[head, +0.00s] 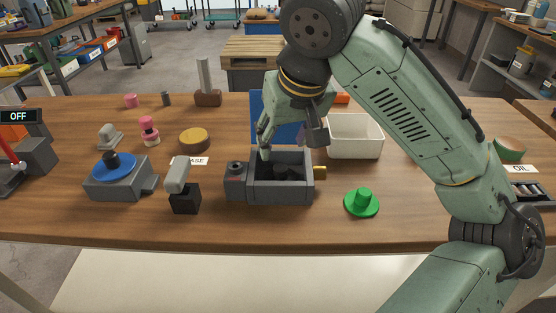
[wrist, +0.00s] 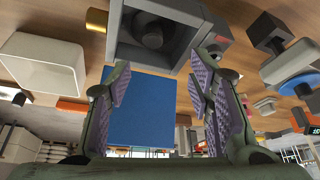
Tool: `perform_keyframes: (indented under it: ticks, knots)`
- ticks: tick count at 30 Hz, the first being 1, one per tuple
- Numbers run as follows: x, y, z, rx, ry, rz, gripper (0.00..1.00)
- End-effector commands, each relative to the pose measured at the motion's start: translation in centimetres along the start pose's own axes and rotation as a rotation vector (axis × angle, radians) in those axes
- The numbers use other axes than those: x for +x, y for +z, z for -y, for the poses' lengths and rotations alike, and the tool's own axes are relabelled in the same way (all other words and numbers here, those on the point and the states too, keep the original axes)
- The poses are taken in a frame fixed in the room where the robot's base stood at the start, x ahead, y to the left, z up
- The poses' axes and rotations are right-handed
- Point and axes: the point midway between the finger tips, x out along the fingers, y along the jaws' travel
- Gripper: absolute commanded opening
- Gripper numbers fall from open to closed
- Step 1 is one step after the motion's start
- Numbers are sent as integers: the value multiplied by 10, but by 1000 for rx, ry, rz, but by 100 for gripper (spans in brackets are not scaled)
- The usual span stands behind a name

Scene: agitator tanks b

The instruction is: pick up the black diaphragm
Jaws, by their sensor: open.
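The black diaphragm (head: 283,171) lies inside an open grey box (head: 282,192) at the middle of the bench, with its lower part hidden by the box's front wall. In the wrist view the diaphragm (wrist: 149,36) shows as a dark round shape with a raised hub inside the box (wrist: 192,14). My gripper (head: 290,143) is above the box and near its back edge, with nothing between its fingers. In the wrist view the open fingers (wrist: 163,82) stand apart, and the box lies beyond their tips.
A blue panel (head: 262,108) stands close behind the box. A white bin (head: 355,145) is right of it and a green hat-shaped part (head: 361,203) lies front right. A black block with a grey top (head: 184,196) and a grey unit with a blue disc (head: 119,179) stand left.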

Motion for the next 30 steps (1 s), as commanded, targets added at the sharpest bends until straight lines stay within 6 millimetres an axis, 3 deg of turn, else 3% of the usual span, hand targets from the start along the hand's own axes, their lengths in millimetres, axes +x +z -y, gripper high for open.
perform_keyframes:
  ticks: [6,17,24,30]
  knots:
    - [23,11,-10,22,21,41,48]
    - [59,9,-11,21,24,36,48]
    - [95,5,-10,22,22,36,48]
    - [105,5,-10,21,23,33,48]
